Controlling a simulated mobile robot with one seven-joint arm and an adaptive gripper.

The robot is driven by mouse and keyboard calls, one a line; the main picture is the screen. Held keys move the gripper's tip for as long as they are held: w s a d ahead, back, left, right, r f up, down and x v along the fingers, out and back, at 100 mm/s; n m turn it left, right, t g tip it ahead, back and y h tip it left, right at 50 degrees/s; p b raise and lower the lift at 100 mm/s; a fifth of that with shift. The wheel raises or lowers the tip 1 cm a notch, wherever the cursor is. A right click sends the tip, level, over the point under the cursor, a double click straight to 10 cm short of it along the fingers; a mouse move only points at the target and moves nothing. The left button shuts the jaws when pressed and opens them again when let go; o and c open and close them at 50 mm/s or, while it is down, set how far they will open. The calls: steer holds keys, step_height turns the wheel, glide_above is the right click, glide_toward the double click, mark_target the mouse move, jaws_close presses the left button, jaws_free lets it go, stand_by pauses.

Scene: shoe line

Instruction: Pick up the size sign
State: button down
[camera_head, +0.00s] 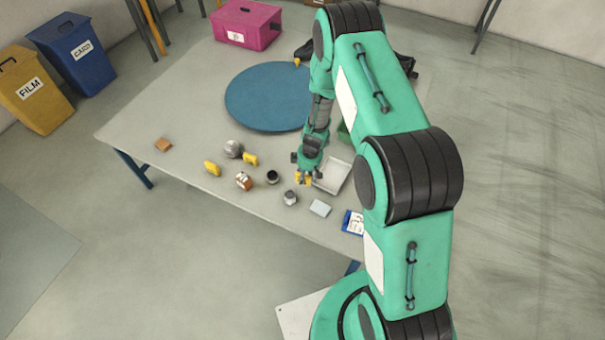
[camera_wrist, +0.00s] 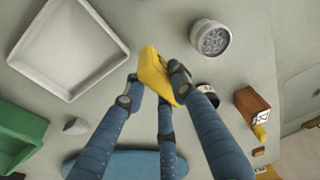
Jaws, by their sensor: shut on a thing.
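A yellow wedge-shaped piece, which looks like the size sign (camera_wrist: 152,70), is between the fingers of my gripper (camera_wrist: 158,88) in the wrist view. No lettering on it can be read. The fingers are shut on it, and it sits tilted across their tips. In the head view my gripper (camera_head: 305,178) points down over the near part of the table, left of the grey tray. Yellow shows at its fingertips there. I cannot tell whether the sign touches the table.
The grey tray (camera_wrist: 72,18) is close beside my gripper. A grey-lidded jar (camera_head: 290,198), a dark jar (camera_head: 272,177), a brown box (camera_head: 244,181) and two yellow pieces (camera_head: 212,168) stand to the left. A blue round mat (camera_head: 262,97) lies behind.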

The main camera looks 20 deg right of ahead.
steer(key=shift+s, duration=0.1)
stand_by(0.7)
steer(key=shift+s+d+r+b, duration=0.1)
steer(key=shift+s+d+b, duration=0.2)
steer(key=shift+s+d, duration=0.25)
steer(key=s+d+m+b, duration=0.1)
steer(key=s+d+b, duration=0.3)
steer(key=s+d, duration=0.5)
steer(key=shift+s+d+r+b, duration=0.25)
steer(key=shift+s+d+b, duration=0.15)
steer(key=shift+s, duration=1.35)
steer(key=shift+w, duration=0.1)
glide_above(331, 174)
steer(key=shift+s+d+f, duration=0.15)
steer(key=shift+s+f, duration=0.05)
steer(key=shift+f, duration=0.2)
steer(key=shift+s+d+f, duration=0.1)
steer(key=shift+s+f, duration=0.1)
steer(key=shift+f, duration=0.2)
steer(key=shift+f+b, duration=0.45)
steer(key=shift+f, duration=1.25)
